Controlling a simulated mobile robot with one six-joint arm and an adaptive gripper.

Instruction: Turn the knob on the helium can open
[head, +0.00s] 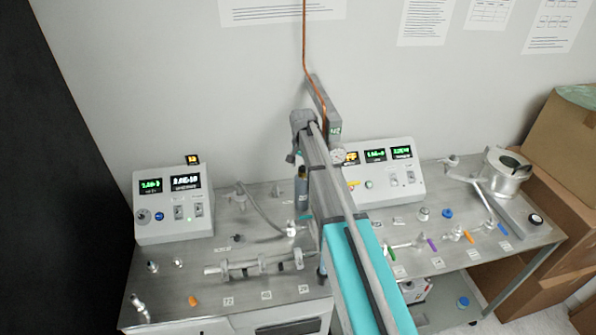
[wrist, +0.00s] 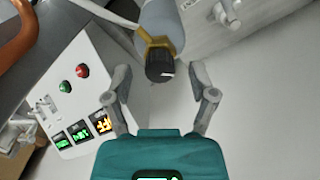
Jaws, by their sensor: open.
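The helium can shows in the wrist view as a grey-blue cylinder (wrist: 163,20) with a yellow-brass collar at its end. Its dark ribbed knob (wrist: 160,66) points toward the camera. My gripper (wrist: 160,78) is open, with one finger to the left of the knob and one to the right, and clear gaps show on both sides. Contact with the knob is not visible. In the head view a slim dark cylinder (head: 302,190), likely the can, stands behind my arm and is partly hidden. My gripper's fingers cannot be made out there.
A console with green and yellow displays (head: 377,172) stands right of my arm, and another console (head: 173,204) stands at the left. Metal pipe parts (head: 255,265) lie on the metal bench (head: 205,252). A copper tube (head: 304,45) runs up the wall. Cardboard boxes are at right.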

